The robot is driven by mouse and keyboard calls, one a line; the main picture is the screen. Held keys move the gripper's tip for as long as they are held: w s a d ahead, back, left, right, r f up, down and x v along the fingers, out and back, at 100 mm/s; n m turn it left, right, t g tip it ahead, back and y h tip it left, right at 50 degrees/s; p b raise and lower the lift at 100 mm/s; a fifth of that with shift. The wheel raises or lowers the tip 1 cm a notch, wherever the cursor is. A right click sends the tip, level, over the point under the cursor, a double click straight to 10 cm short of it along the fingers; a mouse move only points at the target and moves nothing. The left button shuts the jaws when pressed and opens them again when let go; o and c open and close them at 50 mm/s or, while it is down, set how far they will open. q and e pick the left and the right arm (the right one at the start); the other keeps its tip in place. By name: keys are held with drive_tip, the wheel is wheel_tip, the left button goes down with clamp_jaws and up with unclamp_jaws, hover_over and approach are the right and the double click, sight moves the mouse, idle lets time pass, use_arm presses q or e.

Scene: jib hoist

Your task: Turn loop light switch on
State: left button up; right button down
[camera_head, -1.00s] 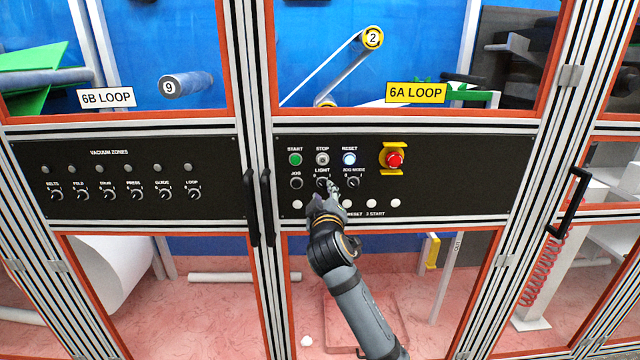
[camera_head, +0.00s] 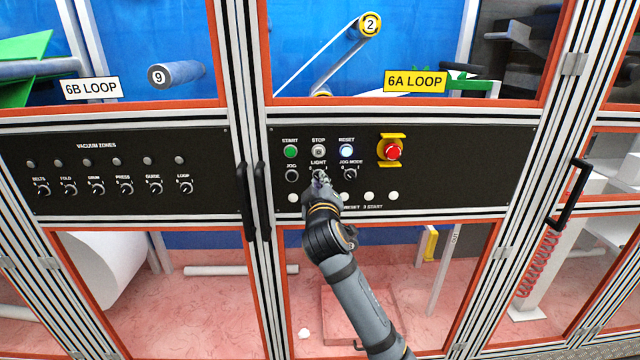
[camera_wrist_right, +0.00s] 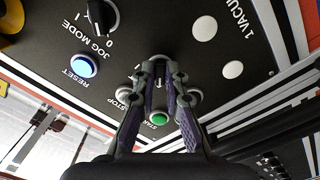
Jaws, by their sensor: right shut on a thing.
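The light switch is a small dark rotary knob (camera_head: 318,174) under the LIGHT label on the black 6A loop panel (camera_head: 470,180). My right gripper (camera_head: 320,180) reaches up from below and is at this knob. In the right wrist view, which shows the panel upside down, the two fingers of my right gripper (camera_wrist_right: 160,72) are close together at the panel, closed on the knob. The fingers hide most of the knob there, so its setting cannot be read. My left gripper is in neither view.
Nearby are the green start button (camera_head: 290,151), the stop button (camera_head: 318,151), the lit reset button (camera_head: 346,151) and the jog mode knob (camera_head: 350,174). A red emergency stop (camera_head: 392,151) sits to the right. A black door handle (camera_head: 262,200) stands left of the panel.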

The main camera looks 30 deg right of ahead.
drive_tip(key=shift+w+a+m+b, duration=0.1)
drive_tip(key=shift+m+b, duration=2.75)
drive_tip(key=shift+m, duration=1.6)
drive_tip(key=shift+a+m+b, duration=0.1)
drive_tip(key=shift+m+b, duration=2.75)
drive_tip(key=shift+m, duration=1.6)
drive_tip(key=c, duration=1.4)
unclamp_jaws()
